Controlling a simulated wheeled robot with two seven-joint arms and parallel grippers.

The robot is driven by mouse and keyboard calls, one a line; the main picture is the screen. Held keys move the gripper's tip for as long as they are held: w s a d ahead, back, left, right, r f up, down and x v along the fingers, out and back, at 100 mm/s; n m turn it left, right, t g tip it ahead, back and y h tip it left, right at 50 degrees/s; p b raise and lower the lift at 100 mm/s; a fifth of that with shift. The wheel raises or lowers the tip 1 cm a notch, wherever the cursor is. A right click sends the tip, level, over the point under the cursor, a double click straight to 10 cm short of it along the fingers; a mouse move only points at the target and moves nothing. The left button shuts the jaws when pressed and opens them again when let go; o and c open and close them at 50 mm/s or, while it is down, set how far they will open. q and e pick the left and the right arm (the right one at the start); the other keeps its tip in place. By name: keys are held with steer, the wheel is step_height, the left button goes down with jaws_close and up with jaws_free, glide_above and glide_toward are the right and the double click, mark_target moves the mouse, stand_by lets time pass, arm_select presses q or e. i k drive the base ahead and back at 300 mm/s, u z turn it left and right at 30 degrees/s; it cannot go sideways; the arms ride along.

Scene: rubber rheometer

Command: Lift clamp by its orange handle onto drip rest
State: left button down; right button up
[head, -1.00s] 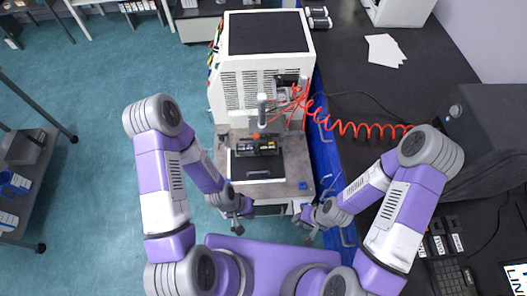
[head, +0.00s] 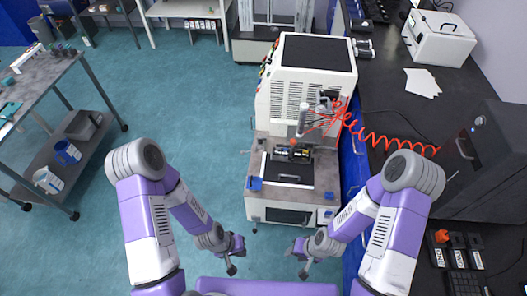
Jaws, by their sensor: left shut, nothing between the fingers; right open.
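A dark block with yellowish marks (head: 281,154) sits on the front shelf of the white rheometer (head: 304,92), with a small orange part (head: 293,142) at its top. A second small orange piece (head: 441,236) lies on the dark bench at the right, by several dark blocks. I cannot tell which of these is the clamp's handle, and I cannot make out the drip rest. My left gripper (head: 231,268) is shut and empty, in front of the rheometer at its lower left. My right gripper (head: 302,271) is open and empty, in front of its lower right. Both are apart from the machine.
A coiled red hose (head: 392,133) runs from the rheometer to the right bench (head: 395,98). A dark cabinet (head: 490,160) and a white box (head: 438,38) stand on that bench. A grey cart (head: 50,85) stands at the left. The blue floor between cart and rheometer is clear.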

mark_target(295, 153)
steer(key=u, duration=0.35)
steer(key=i, duration=1)
